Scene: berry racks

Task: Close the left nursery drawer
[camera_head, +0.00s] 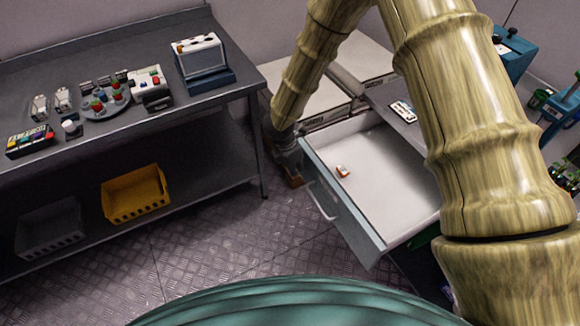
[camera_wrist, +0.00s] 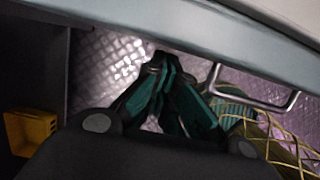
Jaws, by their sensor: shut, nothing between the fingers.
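The drawer (camera_head: 343,212) is pulled out, with a white interior and a pale blue-grey front. A small orange and white item (camera_head: 342,171) lies inside it. Its bar handle (camera_head: 318,203) is on the front face, and the handle also shows in the wrist view (camera_wrist: 252,100). My gripper (camera_head: 294,181) points down just left of the drawer's front corner, outside the drawer. In the wrist view my gripper (camera_wrist: 160,62) is shut and empty, over the floor and close to the drawer front (camera_wrist: 215,50). I cannot tell whether it touches the front.
A dark workbench (camera_head: 140,120) stands at the left, with trays, small parts and a box on top. A yellow bin (camera_head: 135,194) and a grey bin (camera_head: 48,230) sit on its lower shelf. Patterned floor (camera_head: 215,238) is clear between bench and drawer.

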